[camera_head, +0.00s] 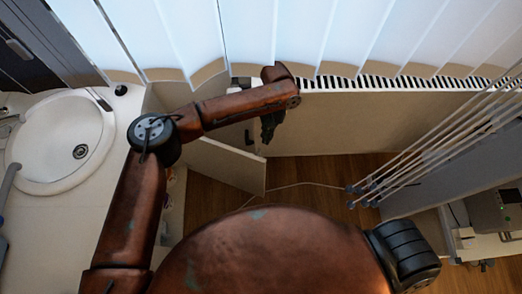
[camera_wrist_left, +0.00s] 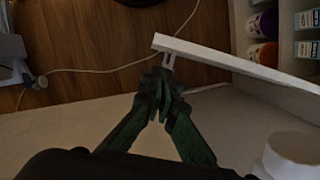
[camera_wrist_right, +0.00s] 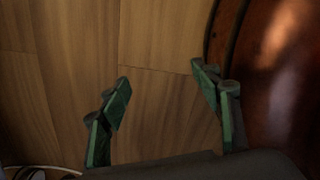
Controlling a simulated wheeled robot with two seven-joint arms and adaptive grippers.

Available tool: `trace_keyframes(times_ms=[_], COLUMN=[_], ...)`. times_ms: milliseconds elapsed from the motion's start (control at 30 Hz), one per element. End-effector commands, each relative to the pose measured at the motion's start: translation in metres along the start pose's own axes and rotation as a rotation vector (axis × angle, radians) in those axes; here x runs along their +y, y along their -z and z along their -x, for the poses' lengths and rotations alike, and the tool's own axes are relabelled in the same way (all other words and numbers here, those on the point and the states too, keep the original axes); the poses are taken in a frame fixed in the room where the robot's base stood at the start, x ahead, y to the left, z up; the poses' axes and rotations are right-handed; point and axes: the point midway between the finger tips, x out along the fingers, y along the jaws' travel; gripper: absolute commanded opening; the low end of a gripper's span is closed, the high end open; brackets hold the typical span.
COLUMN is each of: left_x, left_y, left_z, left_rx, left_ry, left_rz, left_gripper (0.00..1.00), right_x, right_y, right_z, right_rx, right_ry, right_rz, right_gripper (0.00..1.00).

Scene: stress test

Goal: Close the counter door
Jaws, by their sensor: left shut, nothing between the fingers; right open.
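The counter door (camera_head: 222,165) is a pale panel standing open from the counter's side, over the wooden floor. In the left wrist view the door (camera_wrist_left: 240,66) crosses the upper right edge-on, with a small pale handle (camera_wrist_left: 169,61) near its free end. My left gripper (camera_wrist_left: 163,82) is shut and empty, its tips close to the handle; I cannot tell whether they touch it. In the head view the left gripper (camera_head: 268,130) hangs near the door's far side. My right gripper (camera_wrist_right: 160,78) is open and empty above the floor, and not visible in the head view.
The counter (camera_head: 40,225) with a white sink (camera_head: 60,140) is at left. A radiator (camera_head: 340,115) runs along the back. Thin rods (camera_head: 440,135) stand at right, and a cable (camera_head: 300,184) lies on the floor.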

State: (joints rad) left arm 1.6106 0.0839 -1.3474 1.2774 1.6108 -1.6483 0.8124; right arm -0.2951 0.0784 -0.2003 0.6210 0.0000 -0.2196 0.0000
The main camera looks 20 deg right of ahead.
Motion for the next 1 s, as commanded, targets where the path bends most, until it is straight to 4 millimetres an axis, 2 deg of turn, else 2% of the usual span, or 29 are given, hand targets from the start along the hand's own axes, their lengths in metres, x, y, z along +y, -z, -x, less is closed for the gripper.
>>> trace_keyframes(times_ms=[167, 300, 600, 767, 1000], left_x=[0.0, -0.001, -0.002, -0.002, -0.002], left_y=[0.002, 0.001, 0.001, 0.0, 0.0], left_z=[-0.016, -0.04, -0.09, -0.101, -0.103], left_rx=[-0.003, -0.004, -0.003, -0.002, -0.001], left_ry=[0.0, -0.001, -0.003, -0.002, -0.002], left_rz=[-0.001, 0.001, 0.004, 0.004, 0.005], left_gripper=[0.0, 0.0, 0.0, 0.0, 0.0], right_x=[0.001, 0.003, 0.001, 0.0, 0.0], right_y=[-0.008, -0.013, 0.028, 0.038, 0.041], right_z=[-0.006, -0.011, -0.011, -0.009, -0.007], right_rx=[-0.011, -0.021, -0.011, -0.01, -0.011], right_ry=[-0.001, -0.003, 0.0, 0.001, 0.002], right_rz=[-0.001, -0.001, -0.02, -0.024, -0.026], right_gripper=[0.58, 0.58, 0.58, 0.58, 0.58])
